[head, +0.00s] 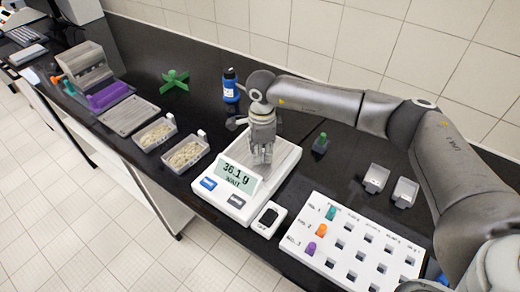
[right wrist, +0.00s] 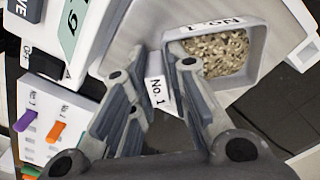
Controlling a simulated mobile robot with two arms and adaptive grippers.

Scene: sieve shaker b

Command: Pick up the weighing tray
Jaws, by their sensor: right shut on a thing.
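The weighing tray (right wrist: 224,90) is a grey tray marked No. 1, filled with pale grains, in the right wrist view. Its upright No. 1 tab (right wrist: 157,92) sits between the fingers of my right gripper (right wrist: 155,70), which is shut on it. In the head view my right gripper (head: 262,157) points down over the pan of the white scale (head: 234,205). The scale display reads 36.1 g and WAIT. The gripper hides most of the tray there, and I cannot tell whether the tray touches the pan. My left gripper is not in view.
Two grain-filled trays (head: 165,146) stand left of the scale. A white socket board (head: 345,262) with coloured pegs and two empty trays (head: 376,179) lie right. A blue bottle (head: 231,92) and a green cross-shaped stand (head: 175,80) are behind. A small switch box (head: 268,218) adjoins the scale.

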